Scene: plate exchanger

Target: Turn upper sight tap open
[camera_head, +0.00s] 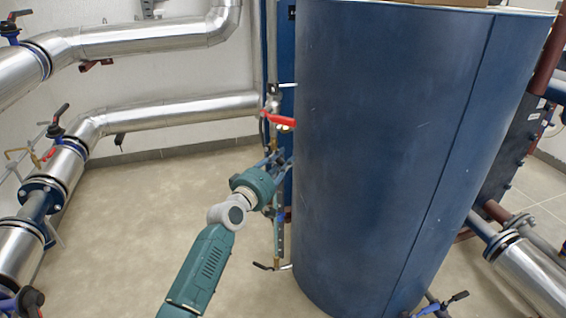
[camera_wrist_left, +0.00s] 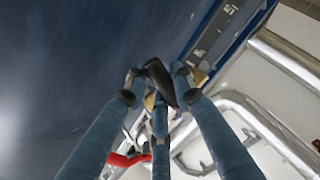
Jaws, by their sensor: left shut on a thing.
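My left gripper (camera_head: 277,160) is beside the left edge of the large blue tank (camera_head: 390,150), at the column of fittings there. In the left wrist view its fingers (camera_wrist_left: 160,82) close around a black lever (camera_wrist_left: 160,84), which looks like the upper sight tap's handle. The tap's body is mostly hidden behind the fingers, and I cannot tell its exact angle. A red lever (camera_head: 278,121) sits just above the gripper in the head view; it also shows in the left wrist view (camera_wrist_left: 126,160). A lower tap with a dark handle (camera_head: 265,267) is near the floor. My right gripper is not in view.
Silvery insulated pipes (camera_head: 170,112) run along the back wall. More pipes and valves with dark handles (camera_head: 60,112) stand at the left. The beige floor (camera_head: 140,220) left of the tank is clear. Another insulated pipe (camera_head: 530,270) is at the lower right.

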